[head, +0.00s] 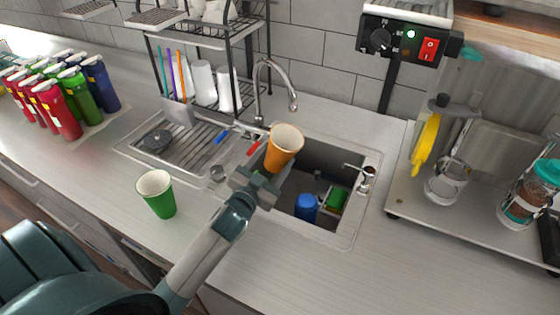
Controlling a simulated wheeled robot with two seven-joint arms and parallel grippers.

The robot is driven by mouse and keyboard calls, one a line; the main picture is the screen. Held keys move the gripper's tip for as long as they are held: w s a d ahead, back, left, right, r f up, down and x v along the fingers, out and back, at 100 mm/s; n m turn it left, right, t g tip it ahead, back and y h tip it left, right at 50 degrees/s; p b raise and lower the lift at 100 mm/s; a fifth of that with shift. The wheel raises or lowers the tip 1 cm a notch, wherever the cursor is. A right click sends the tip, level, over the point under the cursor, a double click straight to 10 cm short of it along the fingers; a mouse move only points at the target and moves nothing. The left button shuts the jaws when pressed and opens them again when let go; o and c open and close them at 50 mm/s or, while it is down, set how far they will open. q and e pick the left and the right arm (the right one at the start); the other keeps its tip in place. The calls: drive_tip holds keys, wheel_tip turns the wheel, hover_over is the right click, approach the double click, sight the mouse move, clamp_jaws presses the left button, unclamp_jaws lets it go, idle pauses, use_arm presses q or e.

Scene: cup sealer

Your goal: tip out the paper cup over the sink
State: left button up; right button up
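An orange paper cup (281,157) with a pale inside is held over the left part of the sink (326,160). Its mouth faces up and leans a little to the right; I cannot tell whether anything is in it. My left gripper (267,182) is at the lower part of this cup and appears shut on it; the fingertips are partly hidden. A green paper cup (160,199) stands upright on the counter, left of my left arm. My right gripper is not in view.
The faucet (273,72) rises behind the sink. A blue item (306,207) and a green sponge-like item (337,199) are in the basin. A drainboard (190,145) and rack (204,40) are left; a shelf with a glass jar (447,181) is right. The front counter is clear.

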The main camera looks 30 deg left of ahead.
sight(265, 163)
use_arm(q)
drive_tip(key=a+f+m+b, duration=0.1)
drive_tip(key=m, duration=0.1)
drive_tip(key=a+f+m+b, duration=0.1)
drive_tip(key=m+b, duration=0.1)
drive_tip(key=shift+a+f, duration=0.25)
drive_tip(key=shift+f, duration=0.15)
drive_tip(key=m, duration=0.1)
drive_tip(key=a+m+b, duration=0.1)
drive_tip(key=shift+s+f+m, duration=0.1)
drive_tip(key=shift+f+m, duration=0.1)
drive_tip(key=shift+m, duration=0.2)
wheel_tip(265, 163, up, 5)
drive_tip(key=m+p, duration=0.3)
drive_tip(key=m, duration=0.4)
drive_tip(key=m+p, duration=0.4)
drive_tip(key=m, duration=0.4)
drive_tip(key=shift+a+f, duration=0.1)
drive_tip(key=shift+f, duration=0.1)
